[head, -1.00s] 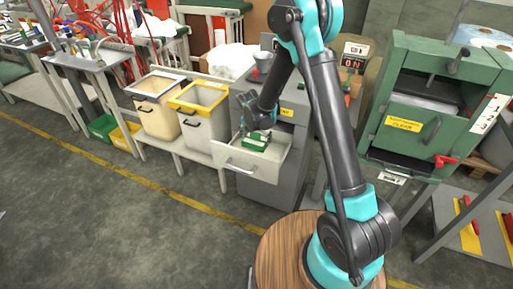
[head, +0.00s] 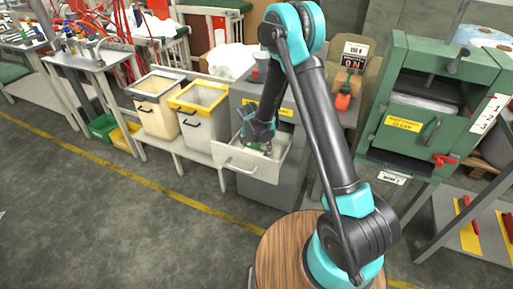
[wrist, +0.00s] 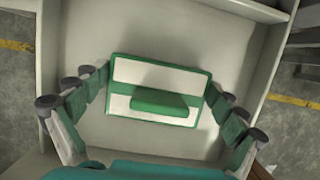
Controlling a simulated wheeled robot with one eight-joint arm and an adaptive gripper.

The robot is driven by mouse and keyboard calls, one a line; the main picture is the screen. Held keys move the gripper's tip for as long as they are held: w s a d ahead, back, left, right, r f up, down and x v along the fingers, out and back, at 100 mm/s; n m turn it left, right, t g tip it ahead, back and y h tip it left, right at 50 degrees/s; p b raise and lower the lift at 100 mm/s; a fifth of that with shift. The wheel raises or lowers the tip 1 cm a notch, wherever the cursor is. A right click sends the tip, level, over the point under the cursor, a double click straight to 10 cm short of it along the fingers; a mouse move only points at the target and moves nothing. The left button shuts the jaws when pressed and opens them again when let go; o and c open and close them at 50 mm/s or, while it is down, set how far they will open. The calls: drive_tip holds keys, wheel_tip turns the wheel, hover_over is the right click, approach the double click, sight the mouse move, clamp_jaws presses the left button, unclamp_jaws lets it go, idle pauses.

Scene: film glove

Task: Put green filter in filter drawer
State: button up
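The green filter (wrist: 158,90), a rectangular green-framed piece with white panels and a raised green bar across its middle, is inside the pale filter drawer (head: 236,160). The drawer is pulled open from a grey cabinet. My gripper (wrist: 158,80) reaches down into it, its fingertips at the filter's left and right edges, and it looks shut on the filter. The filter lines up with the fingers and sits turned slightly against the drawer walls. Whether it touches the drawer floor is hard to tell. In the head view my gripper (head: 264,146) mostly covers the filter.
Cream (head: 157,115) and yellow-rimmed (head: 197,120) bins stand left of the drawer. A green machine (head: 432,110) stands to the right, with a red-labelled control box (head: 353,58) behind. Drawer walls rise close around my fingers. Open floor (head: 90,220) lies in front.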

idle(0.3)
drive_tip(key=v, duration=1.2)
drive_tip(key=s+d+r+m, duration=0.4)
drive_tip(key=s+d+m, duration=0.1)
drive_tip(key=d+m, duration=0.35)
drive_tip(key=s+d+r+m, duration=0.4)
drive_tip(key=s+d+m, duration=0.1)
drive_tip(key=d+m, duration=0.35)
drive_tip(key=s+d+f+m+t+y, duration=0.1)
drive_tip(key=s+d+m, duration=0.8)
drive_tip(key=s+m, duration=0.5)
drive_tip(key=shift+s+d+f+m, duration=0.25)
drive_tip(key=shift+s+m, duration=0.1)
drive_tip(key=shift+m, duration=0.15)
drive_tip(key=shift+c, duration=0.6)
